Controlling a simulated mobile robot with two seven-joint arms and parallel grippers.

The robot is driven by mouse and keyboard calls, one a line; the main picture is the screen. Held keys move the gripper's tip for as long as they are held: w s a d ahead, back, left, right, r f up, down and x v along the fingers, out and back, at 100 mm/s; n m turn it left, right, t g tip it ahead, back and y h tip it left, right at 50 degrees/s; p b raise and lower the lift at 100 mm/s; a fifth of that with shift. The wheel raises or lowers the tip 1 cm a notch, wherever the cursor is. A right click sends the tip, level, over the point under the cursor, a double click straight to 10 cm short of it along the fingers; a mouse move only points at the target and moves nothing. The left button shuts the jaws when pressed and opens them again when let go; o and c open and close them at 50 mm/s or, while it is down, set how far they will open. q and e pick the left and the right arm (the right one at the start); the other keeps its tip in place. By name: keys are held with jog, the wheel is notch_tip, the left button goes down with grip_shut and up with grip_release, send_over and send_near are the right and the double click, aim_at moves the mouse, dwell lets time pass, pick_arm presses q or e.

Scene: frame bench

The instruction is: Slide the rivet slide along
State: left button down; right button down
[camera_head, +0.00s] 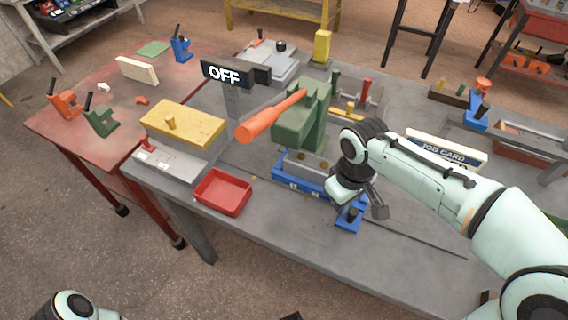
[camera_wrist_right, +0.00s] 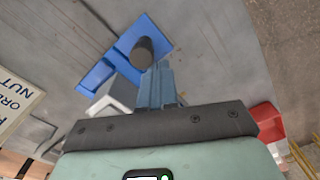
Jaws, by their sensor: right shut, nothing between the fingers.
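A blue plate with an upright dark round post (camera_head: 349,222), which looks like the rivet slide, lies on the grey bench in front of the green press (camera_head: 302,118). In the right wrist view the blue plate (camera_wrist_right: 100,74) and its dark post (camera_wrist_right: 142,52) are just beyond my fingertips. My right gripper (camera_head: 364,204) is shut and empty, low over the bench beside the post. Its fingers (camera_wrist_right: 153,84) point at the post's foot; I cannot tell whether they touch it. The gripper partly hides the plate in the head view. My left gripper is not in view.
A red tray (camera_head: 223,192) and a yellow block (camera_head: 185,125) stand to the left. The press's orange handle (camera_head: 270,117) sticks out leftward. A job card (camera_head: 445,152) stands behind my right arm. The front bench strip is clear.

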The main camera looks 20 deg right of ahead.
jog(key=shift+s+d+b, duration=0.2)
jog(key=shift+s+d, duration=1.3)
jog(key=shift+s, duration=0.25)
jog(key=shift+s+d+b, duration=0.2)
jog(key=shift+s+d, duration=1.25)
jog(key=shift+s, duration=0.3)
jog(key=shift+s+d, duration=1.55)
jog(key=shift+s, duration=0.25)
jog(key=shift+s+d, duration=1.5)
jog(key=shift+s, duration=0.25)
jog(key=shift+s+d, duration=1.55)
jog(key=shift+s, duration=0.25)
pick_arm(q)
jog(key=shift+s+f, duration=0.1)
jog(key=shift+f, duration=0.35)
pick_arm(e)
jog(key=shift+w+a, duration=0.5)
jog(key=shift+w, duration=0.1)
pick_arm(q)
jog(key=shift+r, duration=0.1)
